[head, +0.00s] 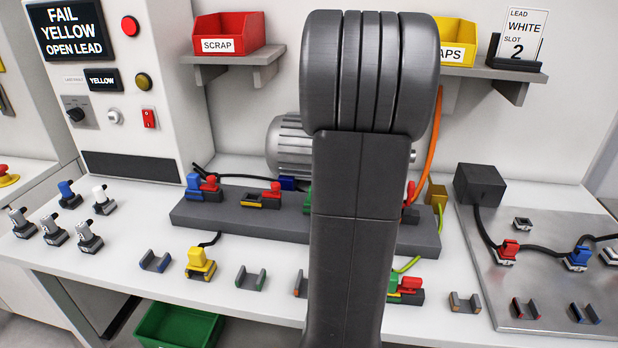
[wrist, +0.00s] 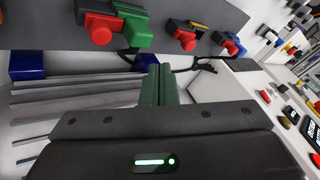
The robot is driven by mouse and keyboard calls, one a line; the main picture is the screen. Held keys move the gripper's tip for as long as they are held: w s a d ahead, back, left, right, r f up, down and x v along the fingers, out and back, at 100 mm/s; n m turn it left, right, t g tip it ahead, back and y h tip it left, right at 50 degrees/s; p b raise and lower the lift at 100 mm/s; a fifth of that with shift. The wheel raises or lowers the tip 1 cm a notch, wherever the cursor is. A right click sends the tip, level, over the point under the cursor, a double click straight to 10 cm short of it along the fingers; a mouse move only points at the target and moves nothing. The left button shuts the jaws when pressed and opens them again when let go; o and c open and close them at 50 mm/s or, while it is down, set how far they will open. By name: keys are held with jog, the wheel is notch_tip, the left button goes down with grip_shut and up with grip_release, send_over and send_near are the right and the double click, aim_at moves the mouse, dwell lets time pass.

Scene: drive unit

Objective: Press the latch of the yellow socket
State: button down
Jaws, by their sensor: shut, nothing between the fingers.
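The yellow socket (head: 254,201) is a dark block with a yellow stripe and a red latch (head: 272,188). It sits on the dark grey rail between the blue and green plugs, with no plug in it. In the wrist view the socket (wrist: 198,25) and its red latch (wrist: 187,40) are near the top, right of centre. My gripper (wrist: 157,70) is shut and empty, apart from the latch. Its fingertips appear below and left of the latch in that view. In the head view my arm hides the gripper and part of the rail.
A yellow plug (head: 200,262) with a black lead lies on the table in front of the rail. A blue plug (head: 193,185) stands left of the socket; a green plug (wrist: 137,28) is on its other side. A finned motor (head: 288,145) stands behind. The display (head: 71,32) reads FAIL YELLOW OPEN LEAD.

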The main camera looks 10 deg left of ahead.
jog(key=shift+w+r, duration=0.15)
jog(key=shift+w, duration=0.9)
jog(key=x, duration=0.9)
jog(key=shift+a+p, duration=0.25)
jog(key=shift+p, duration=0.15)
jog(key=a, duration=0.1)
jog(key=s+a+p, duration=0.1)
jog(key=a, duration=0.1)
jog(key=shift+a+f, duration=0.1)
jog(key=shift+f, duration=0.1)
jog(key=shift+s+a+f, duration=0.1)
jog(key=shift+a, duration=0.3)
